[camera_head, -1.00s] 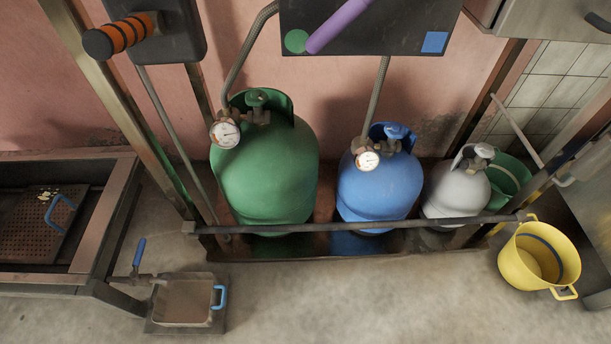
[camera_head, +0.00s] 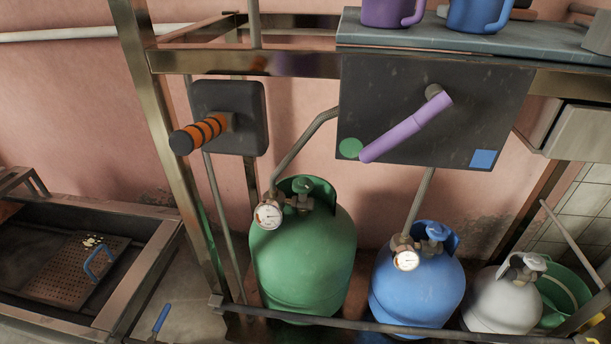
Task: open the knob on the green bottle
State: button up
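The green bottle (camera_head: 304,262) is a large gas cylinder standing upright behind a low metal rail, a little below the middle of the head view. Its green knob (camera_head: 303,186) sits on top, inside a raised green collar. A round white gauge (camera_head: 268,214) is fixed beside the knob on the left. I cannot tell from the picture whether the knob is turned open or closed. My gripper is not in view.
A blue bottle (camera_head: 417,286) and a grey bottle (camera_head: 503,299) stand to the right. The low rail (camera_head: 400,329) runs in front. Above hangs a dark panel with a purple lever (camera_head: 406,131); an orange-black handle (camera_head: 202,131) juts out at upper left.

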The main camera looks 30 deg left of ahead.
aim_at(304, 185)
jog(key=i+j, duration=0.2)
jog(key=j, duration=0.15)
jog(key=i+j+z, duration=0.15)
jog(key=i+j, duration=0.25)
jog(key=j, duration=0.3)
